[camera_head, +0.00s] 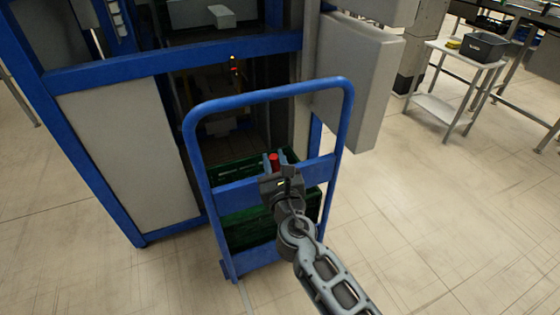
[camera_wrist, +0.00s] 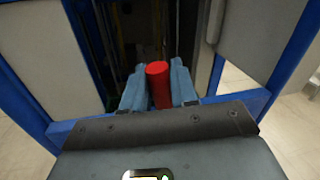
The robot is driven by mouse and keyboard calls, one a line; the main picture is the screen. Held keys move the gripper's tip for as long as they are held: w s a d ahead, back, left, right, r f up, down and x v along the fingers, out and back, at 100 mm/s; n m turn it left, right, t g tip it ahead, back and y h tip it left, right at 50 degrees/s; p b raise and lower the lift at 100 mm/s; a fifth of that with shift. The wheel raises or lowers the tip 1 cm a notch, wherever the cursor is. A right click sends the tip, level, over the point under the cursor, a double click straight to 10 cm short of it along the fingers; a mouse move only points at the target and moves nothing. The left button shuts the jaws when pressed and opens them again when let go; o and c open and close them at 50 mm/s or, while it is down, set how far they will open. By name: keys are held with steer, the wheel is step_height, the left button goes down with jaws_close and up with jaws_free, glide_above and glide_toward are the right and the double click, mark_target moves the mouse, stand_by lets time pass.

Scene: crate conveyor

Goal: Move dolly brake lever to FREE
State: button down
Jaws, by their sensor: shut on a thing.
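The dolly has a blue tubular frame (camera_head: 193,150) and stands in front of the machine opening. Green crates (camera_head: 245,234) sit on it behind the frame. The brake lever shows as a red cylindrical grip (camera_head: 274,160) at the level of the dolly's upper crossbar. My gripper (camera_head: 275,158) is shut on this red lever, with one finger on each side. In the wrist view the red lever (camera_wrist: 158,84) stands roughly upright between the two blue-grey fingers (camera_wrist: 158,90). Its lower end is hidden by my gripper. No FREE marking is readable.
A blue-framed machine with pale panels (camera_head: 130,155) stands close on the left and behind. A grey box (camera_head: 355,85) hangs at the dolly's right. A small white table (camera_head: 455,60) with a dark bin (camera_head: 484,46) stands at the back right. The floor to the right is clear.

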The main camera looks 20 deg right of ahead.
mark_target(246, 183)
steer(key=shift+a+f+n+t+y+b, duration=0.2)
steer(key=shift+a+f+n+b, duration=0.4)
steer(key=shift+a+n, duration=0.75)
steer(key=shift+a+f+n+t+y+b, duration=0.1)
steer(key=shift+a+f+n+t+b, duration=0.15)
steer(key=shift+a+f+n+b, duration=0.75)
steer(key=shift+a+f+n+t+y+b, duration=0.1)
steer(key=shift+a+f+n+t, duration=0.25)
steer(key=shift+a+n, duration=1.3)
steer(key=shift+d+f, duration=0.1)
steer(key=shift+d, duration=0.15)
steer(key=c, duration=1)
jaws_free()
